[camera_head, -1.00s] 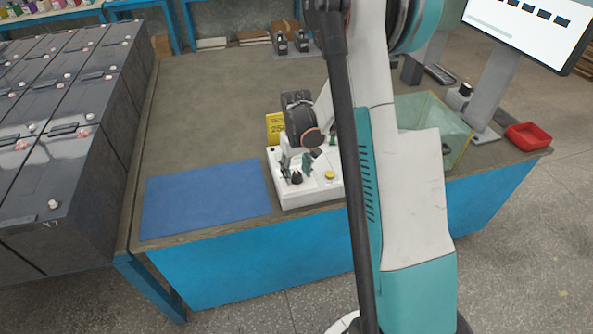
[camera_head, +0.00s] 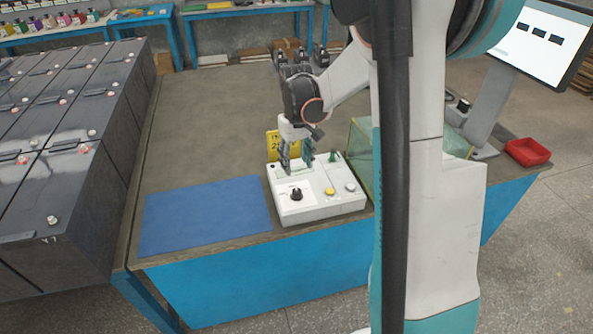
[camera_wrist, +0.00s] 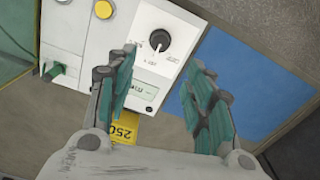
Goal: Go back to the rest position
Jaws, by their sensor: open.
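My gripper (camera_head: 294,160) hangs above the back left part of a white tester box on the workbench in the head view. Its two green-padded fingers are apart with nothing between them, as the wrist view also shows (camera_wrist: 162,98). The white box (camera_head: 330,208) has a black knob, a yellow button, a grey button and a small display. In the wrist view the box (camera_wrist: 125,50) lies beyond the fingers, with the knob (camera_wrist: 160,40) and a green plug (camera_wrist: 54,70) visible. I cannot tell the exact gap between fingertips and box.
A blue mat (camera_head: 205,216) lies left of the box. A yellow sign (camera_head: 272,146) stands behind it, and a clear greenish bin (camera_head: 362,160) is at its right. A red tray (camera_head: 527,152) sits at the bench's right edge. Large black batteries (camera_head: 60,180) stand at left. The bench's back left is bare.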

